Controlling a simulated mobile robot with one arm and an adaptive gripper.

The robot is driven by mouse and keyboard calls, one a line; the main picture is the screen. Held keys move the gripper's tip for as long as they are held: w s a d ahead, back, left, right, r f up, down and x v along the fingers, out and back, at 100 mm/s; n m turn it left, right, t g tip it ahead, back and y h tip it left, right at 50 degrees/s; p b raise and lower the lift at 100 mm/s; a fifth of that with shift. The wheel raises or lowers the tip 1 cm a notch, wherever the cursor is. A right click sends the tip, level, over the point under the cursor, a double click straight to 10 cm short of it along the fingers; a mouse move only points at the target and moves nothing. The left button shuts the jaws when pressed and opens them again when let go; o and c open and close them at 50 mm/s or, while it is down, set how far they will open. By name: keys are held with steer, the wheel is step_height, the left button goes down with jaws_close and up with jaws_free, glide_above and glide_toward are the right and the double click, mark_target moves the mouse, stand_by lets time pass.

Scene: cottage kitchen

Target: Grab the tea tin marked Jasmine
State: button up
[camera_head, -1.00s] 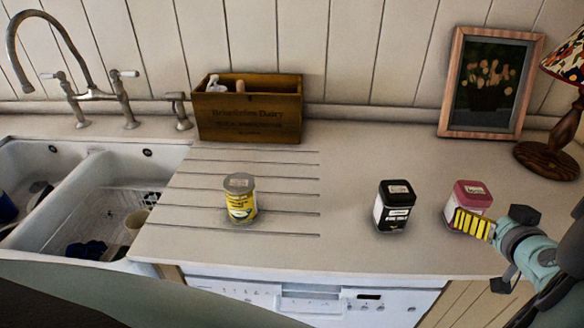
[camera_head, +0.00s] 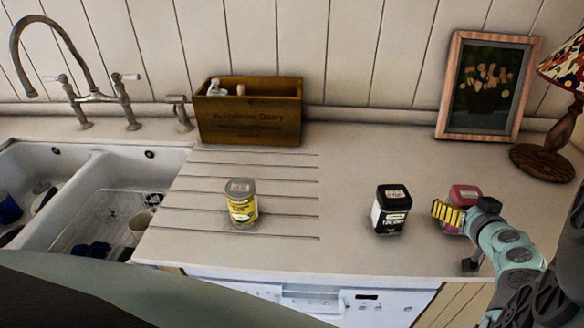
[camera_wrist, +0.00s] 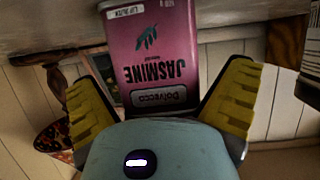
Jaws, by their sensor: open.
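The pink tea tin (camera_head: 462,196) stands on the counter right of a black tin, partly hidden behind my gripper in the head view. In the wrist view the pink tin (camera_wrist: 152,55) reads "JASMINE", upside down in the picture. My gripper (camera_head: 449,214) is open in front of this tin. In the wrist view its yellow ribbed fingers (camera_wrist: 160,98) are spread, one to each side of the tin's lower picture part. I cannot tell whether either finger touches it.
A black tin (camera_head: 391,211) stands close to the left of my gripper. A yellow and grey can (camera_head: 241,203) stands on the grooved drainer. A wooden box (camera_head: 248,112), a framed picture (camera_head: 488,85) and a lamp (camera_head: 548,155) stand along the back. The sink (camera_head: 85,222) is far left.

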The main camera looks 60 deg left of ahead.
steer(key=shift+a, duration=0.25)
steer(key=shift+w+d, duration=0.1)
steer(key=c, duration=1.4)
